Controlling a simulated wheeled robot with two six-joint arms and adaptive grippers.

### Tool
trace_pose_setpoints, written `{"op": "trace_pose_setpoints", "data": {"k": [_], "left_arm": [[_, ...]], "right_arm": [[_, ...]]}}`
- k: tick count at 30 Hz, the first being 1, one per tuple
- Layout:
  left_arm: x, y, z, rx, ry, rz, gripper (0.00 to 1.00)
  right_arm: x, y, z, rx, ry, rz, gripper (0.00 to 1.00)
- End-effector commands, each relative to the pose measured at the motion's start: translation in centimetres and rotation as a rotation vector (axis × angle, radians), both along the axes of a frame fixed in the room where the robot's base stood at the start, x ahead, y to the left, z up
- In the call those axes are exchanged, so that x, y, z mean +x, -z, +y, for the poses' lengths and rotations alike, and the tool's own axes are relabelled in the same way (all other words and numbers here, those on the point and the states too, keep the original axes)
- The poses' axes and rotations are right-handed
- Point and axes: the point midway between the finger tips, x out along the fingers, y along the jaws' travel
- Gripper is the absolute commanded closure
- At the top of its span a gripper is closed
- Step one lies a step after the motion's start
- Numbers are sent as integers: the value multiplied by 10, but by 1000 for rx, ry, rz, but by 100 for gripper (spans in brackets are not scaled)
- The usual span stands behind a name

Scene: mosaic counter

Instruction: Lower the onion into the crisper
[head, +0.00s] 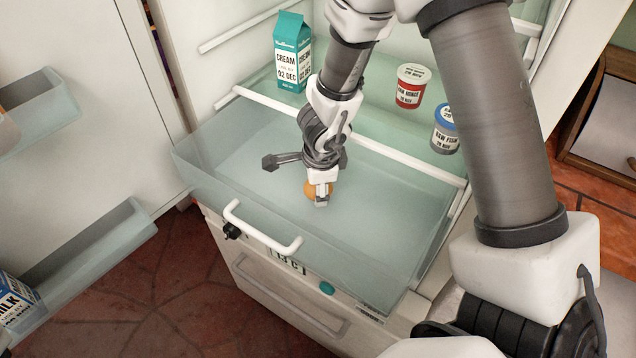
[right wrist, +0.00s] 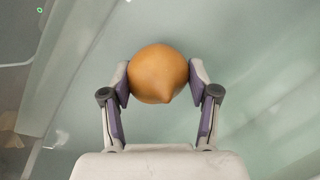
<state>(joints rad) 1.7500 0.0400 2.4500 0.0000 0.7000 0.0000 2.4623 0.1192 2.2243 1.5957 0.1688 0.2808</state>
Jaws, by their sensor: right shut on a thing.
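The onion (right wrist: 158,73) is orange-brown and round with a pointed tip. My right gripper (right wrist: 159,80) is shut on it, one finger pad on each side. In the head view the onion (head: 313,187) shows only in part, behind my right gripper (head: 319,190). The crisper (head: 240,150) is a pale green translucent drawer, pulled out with a white handle at its front. The gripper and onion are over the middle of the crisper's area; the height of the onion above its floor is hard to tell. My left gripper is not in view.
On the shelf behind stand a cream carton (head: 291,60), a red-labelled tub (head: 410,88) and a blue-lidded tub (head: 445,130). A white shelf bar (head: 350,140) crosses behind the crisper. The open fridge door at left holds a milk carton (head: 15,300). The crisper around the onion looks empty.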

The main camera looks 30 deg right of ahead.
Motion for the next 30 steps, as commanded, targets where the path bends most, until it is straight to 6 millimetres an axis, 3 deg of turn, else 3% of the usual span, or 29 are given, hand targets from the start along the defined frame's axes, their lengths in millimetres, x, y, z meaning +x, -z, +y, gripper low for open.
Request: {"op": "trace_pose_setpoints", "data": {"k": [30], "left_arm": [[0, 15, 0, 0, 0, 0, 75]], "right_arm": [[0, 16, 0, 0, -1, 0, 78]]}}
